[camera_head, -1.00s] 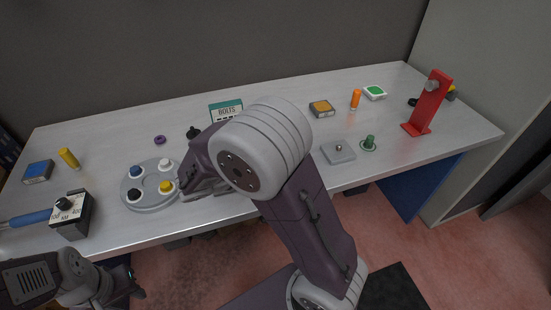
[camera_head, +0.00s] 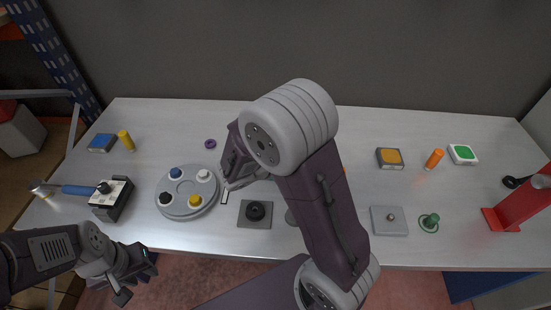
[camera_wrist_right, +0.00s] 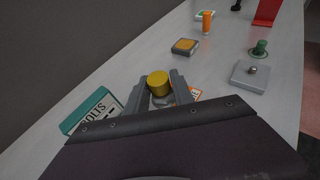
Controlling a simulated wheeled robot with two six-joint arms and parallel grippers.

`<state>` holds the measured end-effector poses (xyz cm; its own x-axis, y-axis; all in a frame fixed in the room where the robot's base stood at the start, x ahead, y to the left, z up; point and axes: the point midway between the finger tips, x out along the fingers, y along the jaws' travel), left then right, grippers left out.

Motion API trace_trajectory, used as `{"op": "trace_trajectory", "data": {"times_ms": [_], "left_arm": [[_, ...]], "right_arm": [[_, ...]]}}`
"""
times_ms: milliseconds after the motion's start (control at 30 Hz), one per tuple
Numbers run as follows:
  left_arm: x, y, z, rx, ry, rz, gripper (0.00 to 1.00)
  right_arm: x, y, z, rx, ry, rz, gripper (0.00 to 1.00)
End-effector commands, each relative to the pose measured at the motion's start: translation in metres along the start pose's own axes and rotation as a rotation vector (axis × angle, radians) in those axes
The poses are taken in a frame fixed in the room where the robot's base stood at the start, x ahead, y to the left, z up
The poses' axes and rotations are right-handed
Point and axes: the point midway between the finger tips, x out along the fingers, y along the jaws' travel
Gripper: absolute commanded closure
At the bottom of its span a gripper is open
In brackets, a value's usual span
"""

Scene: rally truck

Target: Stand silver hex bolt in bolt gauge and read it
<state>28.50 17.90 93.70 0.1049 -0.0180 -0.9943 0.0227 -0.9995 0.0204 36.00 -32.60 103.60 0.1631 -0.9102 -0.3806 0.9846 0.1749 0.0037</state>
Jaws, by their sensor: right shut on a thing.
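My right gripper (camera_wrist_right: 160,93) is shut on a piece with a yellow round top (camera_wrist_right: 158,82) and grey metal below it, shown in the right wrist view. I cannot tell whether this is the silver hex bolt. In the head view my right gripper (camera_head: 228,186) hangs over the table just right of the round grey tray, and its arm hides what it holds. A teal-edged card marked BOLTS (camera_wrist_right: 93,115) lies left of the gripper in the wrist view. I cannot identify the bolt gauge for certain. My left gripper (camera_head: 136,277) is open and empty before the table's front edge.
The round grey tray (camera_head: 186,211) holds several coloured knobs. A grey plate (camera_head: 380,227), green knob (camera_head: 430,222) and red stand (camera_head: 515,208) are right.

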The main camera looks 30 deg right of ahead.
Motion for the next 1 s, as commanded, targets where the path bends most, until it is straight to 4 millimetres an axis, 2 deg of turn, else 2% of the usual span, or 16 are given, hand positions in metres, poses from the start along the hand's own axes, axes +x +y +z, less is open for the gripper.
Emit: {"op": "trace_trajectory", "data": {"times_ms": [133, 400, 500, 700, 900, 1000], "left_arm": [[0.002, 0.000, 0.000, 0.000, 0.000, 0.000, 0.64], [0.001, 0.000, 0.000, 0.000, 0.000, 0.000, 0.64], [0.000, 0.000, 0.000, 0.000, 0.000, 0.000, 0.64], [0.000, 0.000, 0.000, 0.000, 0.000, 0.000, 0.64], [0.001, 0.000, 0.000, 0.000, 0.000, 0.000, 0.64], [0.001, 0.000, 0.000, 0.000, 0.000, 0.000, 0.64]], "right_arm": [[0.003, 0.023, -0.017, -0.003, 0.000, -0.001, 1.00], [0.009, 0.094, -0.060, -0.001, 0.000, 0.000, 1.00], [0.010, 0.109, -0.069, 0.000, -0.001, 0.000, 1.00], [0.011, 0.115, -0.075, -0.001, 0.000, 0.000, 1.00], [0.024, 0.115, -0.106, -0.004, 0.000, -0.001, 1.00], [0.026, 0.115, -0.110, 0.000, 0.000, 0.000, 1.00]]}}
